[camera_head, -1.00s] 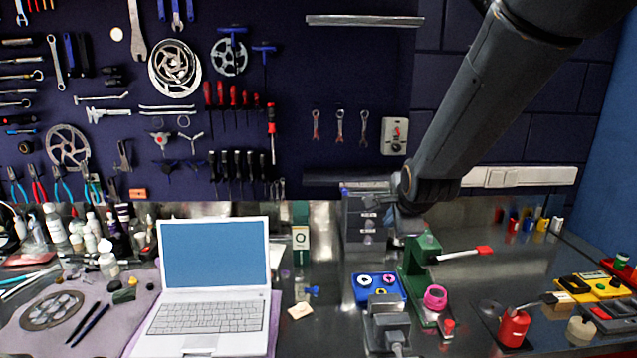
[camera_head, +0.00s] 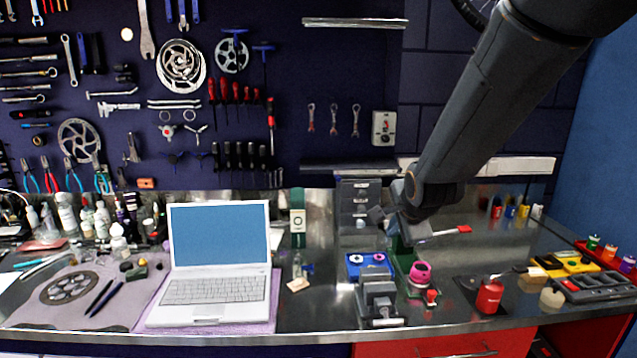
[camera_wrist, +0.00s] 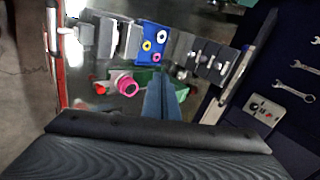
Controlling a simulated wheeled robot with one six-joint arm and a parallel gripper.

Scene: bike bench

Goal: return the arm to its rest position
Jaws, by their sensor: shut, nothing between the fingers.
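My arm reaches in from the upper right in the head view, bent down at the wrist over the bench. My gripper (camera_head: 413,234) hangs just above the green press stand (camera_head: 404,262), in front of the wall. Its fingers are shut and empty. In the wrist view the closed blue-grey fingers (camera_wrist: 160,100) point towards the bench, beside the green stand (camera_wrist: 146,77) and its pink ring (camera_wrist: 127,86). Whether the fingertips touch the stand cannot be told.
Near the gripper are a blue tray with rings (camera_head: 354,270), a grey vise (camera_head: 379,303), grey drawers (camera_head: 352,192) and a red can (camera_head: 489,297). An open laptop (camera_head: 219,235) stands left. Tools hang on the dark wall. The bench's front edge (camera_head: 300,338) is clear.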

